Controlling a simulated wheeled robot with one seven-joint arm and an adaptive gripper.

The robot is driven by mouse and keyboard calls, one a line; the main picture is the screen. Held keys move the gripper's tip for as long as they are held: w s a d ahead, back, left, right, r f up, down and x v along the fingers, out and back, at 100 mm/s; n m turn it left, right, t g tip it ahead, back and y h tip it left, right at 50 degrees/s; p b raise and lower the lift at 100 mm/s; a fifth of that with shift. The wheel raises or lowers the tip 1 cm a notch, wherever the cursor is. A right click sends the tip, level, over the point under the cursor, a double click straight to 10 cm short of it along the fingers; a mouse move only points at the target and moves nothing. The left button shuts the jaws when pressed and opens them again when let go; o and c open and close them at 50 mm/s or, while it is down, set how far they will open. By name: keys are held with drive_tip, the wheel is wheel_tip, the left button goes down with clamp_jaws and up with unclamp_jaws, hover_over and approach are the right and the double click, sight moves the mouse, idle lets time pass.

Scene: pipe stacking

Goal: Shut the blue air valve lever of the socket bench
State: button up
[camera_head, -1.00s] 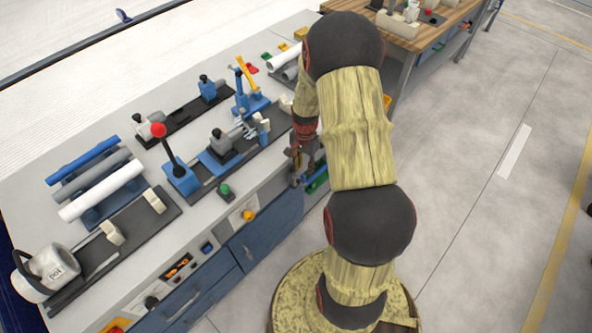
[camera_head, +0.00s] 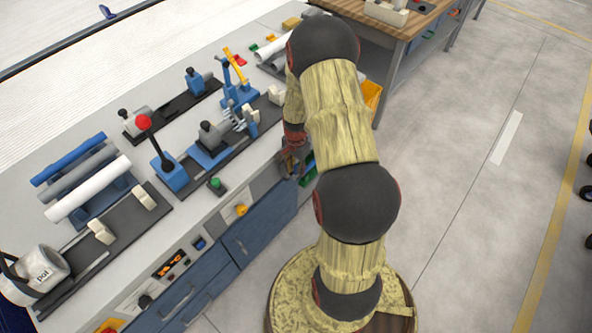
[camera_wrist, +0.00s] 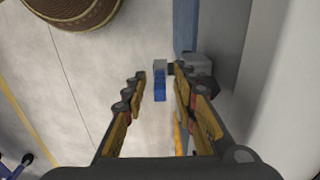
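The socket bench (camera_head: 20,222) runs along the left in the head view, with blue drawers on its front. In the wrist view the blue air valve lever (camera_wrist: 160,91) shows below a small grey fitting (camera_wrist: 159,65). My gripper (camera_wrist: 159,74) is open, one finger on each side of the lever in this view; contact cannot be told. In the head view my gripper (camera_head: 290,160) is small and partly covered, at the bench's front edge. The lever cannot be made out there.
A wooden table (camera_head: 398,25) with a yellow bin (camera_head: 371,95) is beyond my arm. Pipes lie on a rack at the left.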

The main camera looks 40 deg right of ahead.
drive_tip(key=c, duration=0.3)
drive_tip(key=c, duration=0.4)
clamp_jaws()
idle(0.3)
